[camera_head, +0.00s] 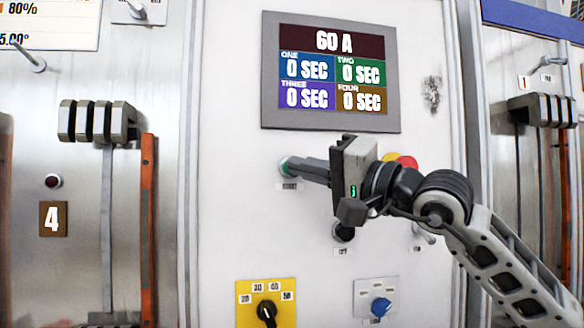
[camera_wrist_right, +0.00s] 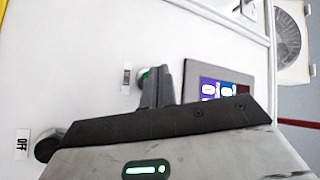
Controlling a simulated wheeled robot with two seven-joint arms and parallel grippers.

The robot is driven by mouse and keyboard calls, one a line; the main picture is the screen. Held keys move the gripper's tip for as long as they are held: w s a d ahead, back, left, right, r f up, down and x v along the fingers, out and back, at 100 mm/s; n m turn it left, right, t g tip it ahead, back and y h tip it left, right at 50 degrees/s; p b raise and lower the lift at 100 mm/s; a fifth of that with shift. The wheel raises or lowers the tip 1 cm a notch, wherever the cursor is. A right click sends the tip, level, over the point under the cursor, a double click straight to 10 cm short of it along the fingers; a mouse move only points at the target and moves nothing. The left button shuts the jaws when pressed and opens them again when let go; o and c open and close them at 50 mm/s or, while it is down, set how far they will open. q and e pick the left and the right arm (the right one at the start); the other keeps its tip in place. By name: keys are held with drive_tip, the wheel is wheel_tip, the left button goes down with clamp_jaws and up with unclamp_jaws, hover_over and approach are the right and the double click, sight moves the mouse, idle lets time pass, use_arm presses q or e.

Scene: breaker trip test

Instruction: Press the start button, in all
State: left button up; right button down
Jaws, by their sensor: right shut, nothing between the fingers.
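The start button appears to be the green button (camera_head: 284,167) on the white panel, below the display; its label is too small to read. The button also shows in the right wrist view (camera_wrist_right: 143,76), mostly covered by my fingers. My right gripper (camera_head: 294,169) is shut and empty. Its fingertips are right at the green button; I cannot tell if they touch it or press it in. The display (camera_head: 331,72) reads 60 A, with 0 SEC in the fields ONE, TWO, THREE and FOUR. My left gripper is not in view.
A black knob (camera_head: 344,233) sits below my right gripper. A red and yellow control (camera_head: 406,161) is partly hidden behind it. A yellow-plated selector (camera_head: 266,305) and a blue knob (camera_head: 380,307) are lower down. An OFF label (camera_wrist_right: 22,144) shows in the wrist view.

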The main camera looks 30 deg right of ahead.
drive_tip(key=shift+w, duration=0.15)
drive_tip(key=shift+w+d, duration=0.1)
drive_tip(key=shift+w, duration=0.2)
drive_tip(key=shift+w+d+p, duration=0.15)
drive_tip(key=shift+w+p, duration=0.2)
drive_tip(key=shift+w, duration=0.1)
idle(0.9)
idle(0.4)
drive_tip(key=shift+s+a+b, duration=0.25)
drive_tip(key=shift+s+b, duration=0.3)
drive_tip(key=shift+s, duration=0.35)
drive_tip(key=shift+s+a+b, duration=0.2)
drive_tip(key=shift+s+b, duration=0.15)
drive_tip(key=shift+s, duration=0.45)
drive_tip(key=shift+s+a+b, duration=0.25)
drive_tip(key=shift+s+b, duration=0.1)
drive_tip(key=shift+s, duration=0.45)
drive_tip(key=shift+s+a+b, duration=0.2)
drive_tip(key=shift+s+b, duration=0.15)
drive_tip(key=shift+s, duration=0.45)
